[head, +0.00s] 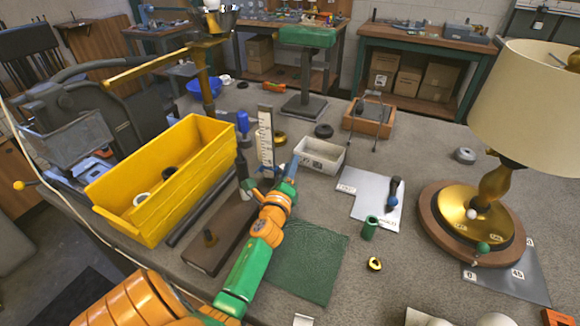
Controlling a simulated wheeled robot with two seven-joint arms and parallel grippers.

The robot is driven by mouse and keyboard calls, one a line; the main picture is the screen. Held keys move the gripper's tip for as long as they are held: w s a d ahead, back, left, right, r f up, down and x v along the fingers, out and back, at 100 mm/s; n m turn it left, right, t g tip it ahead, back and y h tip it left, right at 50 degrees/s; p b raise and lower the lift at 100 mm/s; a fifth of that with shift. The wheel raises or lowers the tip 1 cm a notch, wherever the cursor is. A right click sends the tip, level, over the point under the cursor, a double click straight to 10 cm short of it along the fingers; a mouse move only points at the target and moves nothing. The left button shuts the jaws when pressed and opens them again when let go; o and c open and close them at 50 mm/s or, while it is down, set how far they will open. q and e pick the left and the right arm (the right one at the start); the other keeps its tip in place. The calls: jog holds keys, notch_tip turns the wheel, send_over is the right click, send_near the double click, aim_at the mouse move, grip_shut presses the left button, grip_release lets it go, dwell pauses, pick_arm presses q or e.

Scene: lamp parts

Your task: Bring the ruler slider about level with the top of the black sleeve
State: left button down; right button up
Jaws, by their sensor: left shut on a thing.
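A pale upright ruler (265,132) with dark markings stands near the middle of the bench. My left gripper (266,177) is at its lower part, shut on what looks like the blue ruler slider, which the fingers mostly hide. A dark upright post just left of the ruler carries what looks like the black sleeve (241,165). The gripper is right of the sleeve and looks low beside it; the exact height of the slider against the sleeve's top cannot be told. My right gripper is not in view.
A yellow bin (168,180) stands close on the left. A brown wooden base (206,250) and a green mat (306,262) lie by my forearm. A grey box (320,156) is just right of the ruler. A lamp (493,185) stands at the right.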

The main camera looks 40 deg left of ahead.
pick_arm(q)
jog(key=shift+r, duration=0.1)
dwell(0.6)
notch_tip(320, 180, up, 8)
jog(key=p, duration=0.7)
jog(key=shift+p, duration=0.3)
jog(key=c, duration=0.6)
grip_release()
jog(key=v, duration=0.7)
